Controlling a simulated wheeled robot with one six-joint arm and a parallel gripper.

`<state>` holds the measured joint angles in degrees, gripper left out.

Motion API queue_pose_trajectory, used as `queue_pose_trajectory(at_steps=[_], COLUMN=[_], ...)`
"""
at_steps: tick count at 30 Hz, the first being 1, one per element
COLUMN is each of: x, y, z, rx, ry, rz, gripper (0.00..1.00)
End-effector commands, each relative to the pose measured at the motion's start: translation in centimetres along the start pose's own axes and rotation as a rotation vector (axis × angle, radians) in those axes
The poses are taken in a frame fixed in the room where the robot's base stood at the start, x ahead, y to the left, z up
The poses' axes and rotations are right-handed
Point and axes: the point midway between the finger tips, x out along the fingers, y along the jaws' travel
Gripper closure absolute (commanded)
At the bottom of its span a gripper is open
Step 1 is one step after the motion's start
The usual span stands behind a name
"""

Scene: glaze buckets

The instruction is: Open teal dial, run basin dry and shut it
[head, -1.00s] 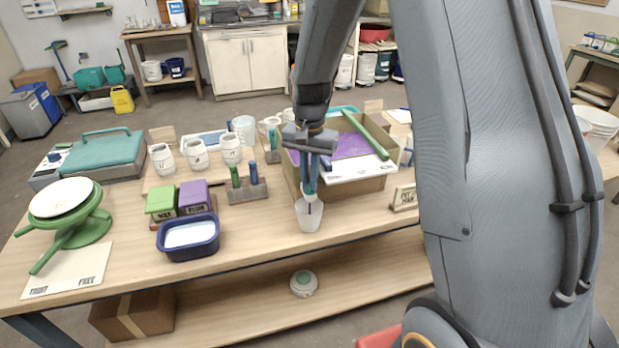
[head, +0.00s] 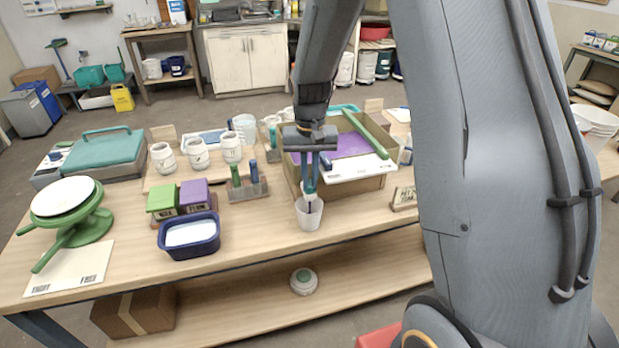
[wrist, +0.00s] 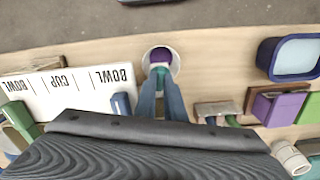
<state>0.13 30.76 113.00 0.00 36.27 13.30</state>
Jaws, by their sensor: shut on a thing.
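My gripper (head: 311,186) is low over the front of the table, shut on a small tool (wrist: 160,72) with a teal part by the fingertips. The tool's dark purple end points down into a whitish cup (head: 308,220) on the tabletop. In the wrist view the cup (wrist: 147,63) is around that end, just beyond the fingertips; whether they touch is hidden. A dark blue basin (head: 176,248) with pale contents stands left of the cup, also in the wrist view (wrist: 270,50). I cannot make out a teal dial for sure.
Green (head: 162,201) and purple (head: 194,195) boxes, a wooden holder (head: 248,191) and white jars (head: 197,155) stand left of my gripper. A cardboard box (head: 368,190) with a lettered white board is close behind it. A green turntable (head: 90,228) is far left.

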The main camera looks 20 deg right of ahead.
Motion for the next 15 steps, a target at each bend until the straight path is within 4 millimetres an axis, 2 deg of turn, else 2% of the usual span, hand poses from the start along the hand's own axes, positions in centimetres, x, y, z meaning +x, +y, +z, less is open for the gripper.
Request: queue_pose_trajectory(at_steps=[6, 7, 9, 15], x=[-0.09, -0.09, -0.08, -0.05], y=[-0.02, -0.02, -0.01, 0.00], z=[-0.05, -0.05, -0.05, -0.03], rx=[0.001, 0.001, 0.001, 0.001], ry=[0.002, 0.002, 0.001, 0.001], rz=[0.000, 0.000, 0.000, 0.000], gripper=[1.00, 0.86, 0.74, 0.72])
